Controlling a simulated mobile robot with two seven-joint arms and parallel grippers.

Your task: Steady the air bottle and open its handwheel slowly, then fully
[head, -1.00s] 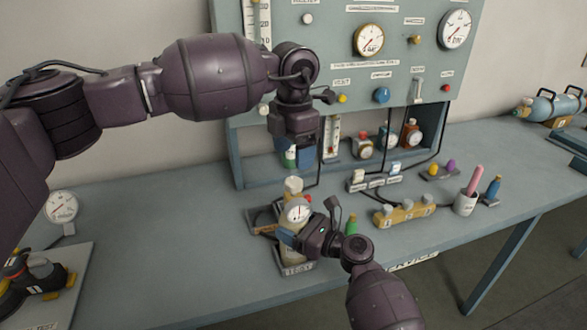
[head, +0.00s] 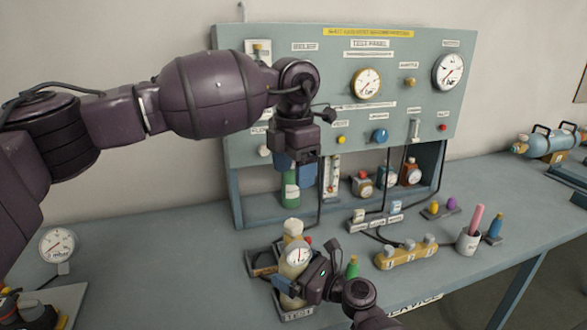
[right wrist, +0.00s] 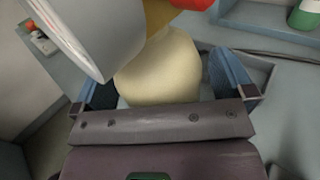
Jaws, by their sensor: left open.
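The air bottle (head: 294,267) is a cream bottle standing upright in a small tray on the bench, with a round white gauge (head: 299,254) at its front. A pale top piece (head: 293,228) and a red part (head: 308,240) show above; I cannot tell which is the handwheel. My left gripper (head: 295,170) is open, pointing down above the bottle, with nothing between its fingers. My right gripper (head: 289,284) is low at the bottle. In the right wrist view its blue fingers stand either side of the cream body (right wrist: 160,75), with a gap at right; the gauge hides part.
The teal test panel (head: 340,85) with gauges rises behind the bottle. A green bottle (head: 291,190) stands under it, close to my left gripper. A yellow block (head: 405,254) and a white cup (head: 467,241) are to the right.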

